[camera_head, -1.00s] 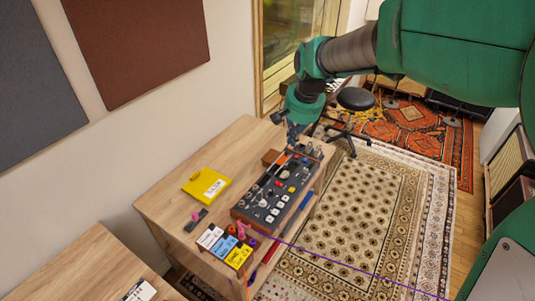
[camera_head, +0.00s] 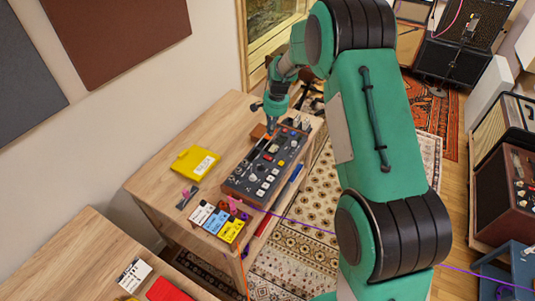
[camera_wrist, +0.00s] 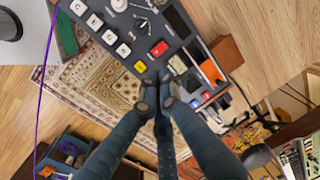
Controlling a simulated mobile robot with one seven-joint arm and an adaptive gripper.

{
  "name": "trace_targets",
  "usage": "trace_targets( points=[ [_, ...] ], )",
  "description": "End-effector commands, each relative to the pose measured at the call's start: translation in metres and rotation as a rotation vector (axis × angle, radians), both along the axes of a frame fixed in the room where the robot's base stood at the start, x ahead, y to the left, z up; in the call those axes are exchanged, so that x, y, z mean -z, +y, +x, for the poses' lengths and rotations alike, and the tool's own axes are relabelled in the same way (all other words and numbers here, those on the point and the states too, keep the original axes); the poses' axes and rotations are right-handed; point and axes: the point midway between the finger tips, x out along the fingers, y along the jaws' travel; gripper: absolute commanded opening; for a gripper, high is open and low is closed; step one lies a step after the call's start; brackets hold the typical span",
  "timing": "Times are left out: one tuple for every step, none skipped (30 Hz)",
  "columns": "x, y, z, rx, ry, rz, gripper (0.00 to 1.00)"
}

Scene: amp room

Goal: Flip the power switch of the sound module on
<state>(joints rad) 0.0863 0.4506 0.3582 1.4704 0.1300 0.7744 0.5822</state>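The sound module (camera_head: 243,180) is a dark grey box with wooden sides, covered in knobs and buttons, on the wooden table. In the wrist view its panel (camera_wrist: 121,21) fills the upper middle, with white buttons, a red button (camera_wrist: 159,48), a yellow button (camera_wrist: 140,66) and a metal knob. I cannot tell which control is the power switch. My gripper (camera_head: 271,128) points down over the far part of the module. In the wrist view my gripper (camera_wrist: 158,92) has its fingertips together with nothing visible between them, over the panel's edge. Contact with the panel cannot be told.
A yellow case (camera_head: 195,162) lies on the table left of the module. White, blue and yellow boxes (camera_head: 217,221) stand at its near end. A small wooden block (camera_wrist: 226,54) sits beside the module. A purple cable (camera_head: 300,224) crosses in front.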

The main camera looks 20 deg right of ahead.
Motion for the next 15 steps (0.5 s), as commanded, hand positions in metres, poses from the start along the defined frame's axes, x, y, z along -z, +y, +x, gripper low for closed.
trace_targets(
  points=[
    [0.010,-0.001,0.003,0.008,0.006,0.002,0.00],
    [0.014,-0.001,0.005,0.013,0.009,0.003,0.00],
    [0.019,-0.002,0.006,0.019,0.012,0.004,0.00],
    [0.021,-0.002,0.007,0.022,0.013,0.005,0.00],
    [0.023,-0.002,0.008,0.024,0.014,0.006,0.00],
    [0.025,-0.002,0.009,0.026,0.015,0.007,0.00],
    [0.025,-0.003,0.009,0.027,0.015,0.007,0.00],
    [0.026,-0.003,0.009,0.028,0.015,0.007,0.00],
    [0.026,-0.003,0.009,0.028,0.016,0.006,0.00],
    [0.026,-0.003,0.009,0.028,0.015,0.007,0.00],
    [0.026,-0.003,0.009,0.028,0.015,0.007,0.00],
    [0.026,-0.003,0.009,0.028,0.015,0.007,0.00],
    [0.026,-0.003,0.009,0.027,0.015,0.007,0.00],
    [0.026,-0.003,0.009,0.027,0.015,0.007,0.00],
    [0.026,-0.003,0.009,0.027,0.015,0.007,0.00]
  ],
)
